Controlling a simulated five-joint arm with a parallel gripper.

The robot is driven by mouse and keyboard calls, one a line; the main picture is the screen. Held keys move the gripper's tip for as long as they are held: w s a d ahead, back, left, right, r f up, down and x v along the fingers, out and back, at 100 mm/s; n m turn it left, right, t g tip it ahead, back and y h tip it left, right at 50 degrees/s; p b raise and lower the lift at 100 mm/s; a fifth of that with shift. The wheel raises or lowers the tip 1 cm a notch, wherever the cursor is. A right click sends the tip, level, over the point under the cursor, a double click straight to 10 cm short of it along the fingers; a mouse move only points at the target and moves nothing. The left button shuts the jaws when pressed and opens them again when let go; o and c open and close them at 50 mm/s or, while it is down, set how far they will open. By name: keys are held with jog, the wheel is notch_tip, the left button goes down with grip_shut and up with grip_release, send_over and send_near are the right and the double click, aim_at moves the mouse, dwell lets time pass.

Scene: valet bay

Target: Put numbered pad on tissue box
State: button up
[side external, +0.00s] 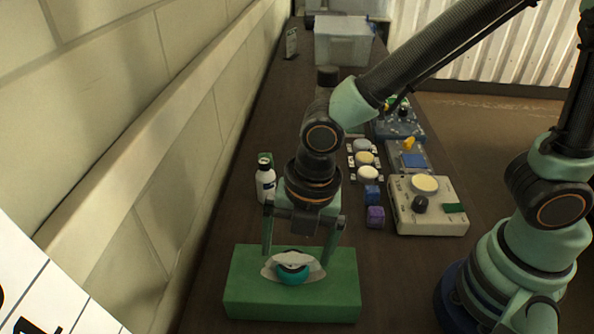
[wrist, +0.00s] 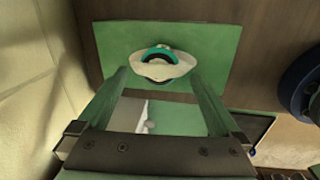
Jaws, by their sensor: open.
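A flat green box (side external: 243,295) lies near the front of the dark bench and looks like the tissue box; it also shows in the wrist view (wrist: 215,45). A white, tissue-like oval is on its top. A teal round piece (side external: 292,275) with a dark middle sits at this white oval, also in the wrist view (wrist: 153,52). I cannot tell whether it is the numbered pad; no numbers are readable on it. My gripper (side external: 299,258) is open, pointing down over the green box. In the wrist view its fingertips (wrist: 158,72) are at either side of the white oval, holding nothing.
A white bottle (side external: 265,182) stands behind the box by the wall. Blue and purple cubes (side external: 375,216) and a beige control box (side external: 430,205) are to the right. A clear bin (side external: 343,45) is at the back. A white printed sheet (side external: 40,285) fills the lower left corner.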

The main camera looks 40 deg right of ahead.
aim_at(303, 263)
notch_tip(303, 263, up, 8)
jog(key=w+d+r+m+t, duration=0.1)
jog(key=d+r+m+t, duration=0.1)
jog(key=d+m, duration=0.9)
jog(key=w+d+r+m+t+h, duration=0.1)
jog(key=d+r+m, duration=0.3)
jog(key=d+m, duration=0.6)
jog(key=w+m+t, duration=0.1)
jog(key=m, duration=0.4)
jog(key=shift+d, duration=0.35)
